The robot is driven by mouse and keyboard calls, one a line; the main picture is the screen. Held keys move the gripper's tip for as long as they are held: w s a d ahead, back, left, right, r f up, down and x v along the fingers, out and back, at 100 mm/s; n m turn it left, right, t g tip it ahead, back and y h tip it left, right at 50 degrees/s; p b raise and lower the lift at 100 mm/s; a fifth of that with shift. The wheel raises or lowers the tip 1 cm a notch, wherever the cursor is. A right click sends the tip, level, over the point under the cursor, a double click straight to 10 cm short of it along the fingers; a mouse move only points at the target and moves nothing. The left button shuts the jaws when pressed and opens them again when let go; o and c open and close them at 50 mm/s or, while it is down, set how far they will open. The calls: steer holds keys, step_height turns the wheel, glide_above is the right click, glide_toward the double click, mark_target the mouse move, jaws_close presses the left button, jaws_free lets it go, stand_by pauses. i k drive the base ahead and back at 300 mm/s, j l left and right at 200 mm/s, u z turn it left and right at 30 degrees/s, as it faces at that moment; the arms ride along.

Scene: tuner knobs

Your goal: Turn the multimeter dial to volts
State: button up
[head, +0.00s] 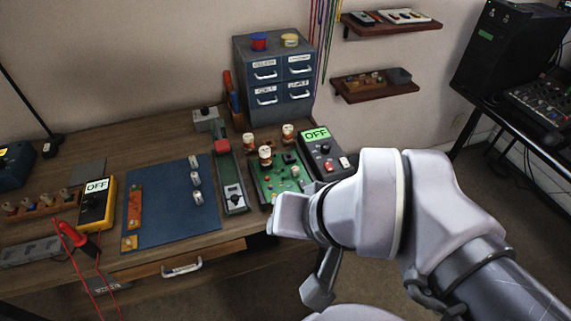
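The yellow multimeter (108,205) lies at the left of the workbench, beside a blue mat. Its display (97,186) reads OFF, and a small dark dial (90,201) sits below the display. The dial's pointer is too small to read. My pale arm comes in from the right and reaches the bench's front edge, well to the right of the multimeter. The fingers of my gripper cannot be clearly made out, and nothing of mine touches the multimeter.
The blue mat (170,225) holds white-topped knobs and an orange strip. A green circuit board (266,185) and a dark box reading OFF (322,150) stand near my arm. A drawer cabinet (275,80) stands behind.

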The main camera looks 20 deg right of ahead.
mark_target(90, 202)
steer(key=u, duration=1.25)
